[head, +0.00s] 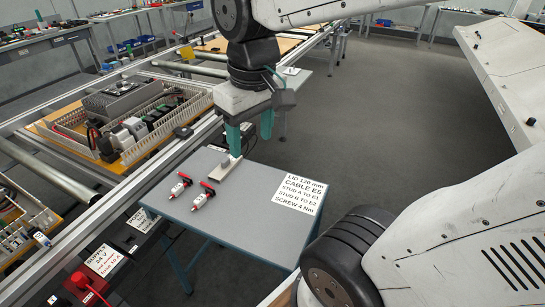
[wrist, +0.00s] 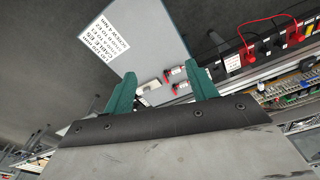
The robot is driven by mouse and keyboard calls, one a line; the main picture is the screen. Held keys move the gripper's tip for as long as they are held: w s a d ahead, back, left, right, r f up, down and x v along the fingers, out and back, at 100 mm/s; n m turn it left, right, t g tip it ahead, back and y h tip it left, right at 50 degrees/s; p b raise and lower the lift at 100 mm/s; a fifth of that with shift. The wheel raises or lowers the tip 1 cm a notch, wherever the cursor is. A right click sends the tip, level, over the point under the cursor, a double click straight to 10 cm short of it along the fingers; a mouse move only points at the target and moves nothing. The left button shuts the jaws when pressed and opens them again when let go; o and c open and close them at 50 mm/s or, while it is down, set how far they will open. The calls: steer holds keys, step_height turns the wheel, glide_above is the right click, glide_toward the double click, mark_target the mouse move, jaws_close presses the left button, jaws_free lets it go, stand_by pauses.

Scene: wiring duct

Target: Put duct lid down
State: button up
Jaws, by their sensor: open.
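The duct lid, a short pale strip (head: 224,169), lies on the grey-blue table (head: 245,205) near its far edge. My gripper (head: 251,144) is above the far side of the table, pointing down, with its two teal fingers apart and nothing between them. In the head view, one fingertip overlaps the lid's far end; I cannot tell whether they touch. In the wrist view, a pale piece that looks like the lid (wrist: 151,94) shows beyond the open fingers (wrist: 160,72), partly hidden by the left one.
Two red-and-white connectors (head: 180,186) (head: 204,195) lie left of the lid. A white printed label (head: 301,194) is at the table's right. A panel with slotted wiring ducts (head: 133,118) stands behind a metal rail at left.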

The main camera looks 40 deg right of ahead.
steer(key=s+f, duration=0.1)
steer(key=s, duration=0.5)
steer(key=shift+s+a+f+m, duration=0.15)
steer(key=shift+s+a+m, duration=0.15)
steer(key=shift+a, duration=0.15)
